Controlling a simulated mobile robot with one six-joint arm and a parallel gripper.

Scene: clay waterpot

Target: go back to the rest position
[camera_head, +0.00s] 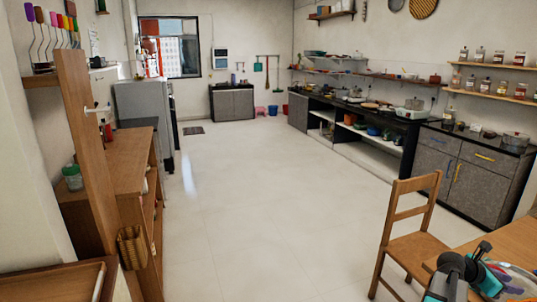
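Grey, black and teal parts that look like my own arm show at the bottom right corner, over the wooden table (520,238). The arm parts are partly cut off by the lower frame edge. I cannot make out my gripper or its fingertips among them. No clay waterpot can be made out in this view.
A wooden chair (412,232) stands beside the table. A dark-topped counter (345,105) with open shelves and grey cabinets (462,172) line the right wall. A wooden shelf unit (130,165) and a fridge (145,102) stand left. The pale floor (245,190) between is clear.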

